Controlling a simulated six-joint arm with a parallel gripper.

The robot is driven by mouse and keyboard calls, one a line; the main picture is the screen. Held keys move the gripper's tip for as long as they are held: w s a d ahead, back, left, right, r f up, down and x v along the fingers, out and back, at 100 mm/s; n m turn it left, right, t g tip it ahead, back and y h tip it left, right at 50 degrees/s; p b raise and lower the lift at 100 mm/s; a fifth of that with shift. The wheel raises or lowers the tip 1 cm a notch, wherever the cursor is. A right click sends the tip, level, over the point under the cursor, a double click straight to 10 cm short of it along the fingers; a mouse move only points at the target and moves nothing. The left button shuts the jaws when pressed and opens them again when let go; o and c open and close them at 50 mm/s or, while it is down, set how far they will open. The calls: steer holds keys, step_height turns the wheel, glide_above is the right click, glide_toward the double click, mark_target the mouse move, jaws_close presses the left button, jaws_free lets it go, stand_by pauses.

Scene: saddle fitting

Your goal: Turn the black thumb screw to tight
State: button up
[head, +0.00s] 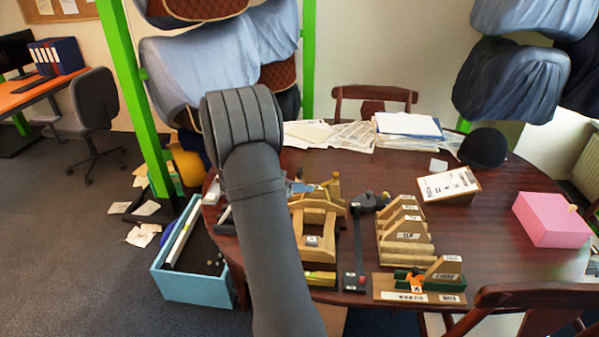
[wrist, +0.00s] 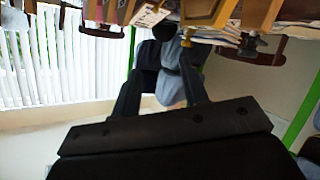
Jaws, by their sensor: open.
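A black bar tool (head: 354,245) lies on the table right of the wooden saddle frame (head: 318,232). Dark knobs (head: 384,197) show at its far end; I cannot tell which is the black thumb screw. My gripper is hidden behind my arm in the head view. In the wrist view its two dark fingers stand apart, open (wrist: 162,85), with nothing clearly held between them. The table's things appear inverted along the top of that view, and no thumb screw can be made out there.
Stepped wooden blocks (head: 405,235) and a wooden board (head: 420,288) with green and orange parts are to the right. A blue bin (head: 190,265) is at left. Bare tabletop shows at right.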

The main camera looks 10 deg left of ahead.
mark_target(297, 173)
steer(key=s+a+f+n+t+y, duration=0.2)
steer(key=a+f+t+y, duration=0.15)
steer(key=a+t, duration=0.6)
steer(key=shift+m+g, duration=0.3)
steer(key=shift+g, duration=0.15)
steer(key=x, duration=1.7)
steer(key=shift+w+f, duration=0.25)
steer(key=shift+w, duration=0.05)
jaws_close()
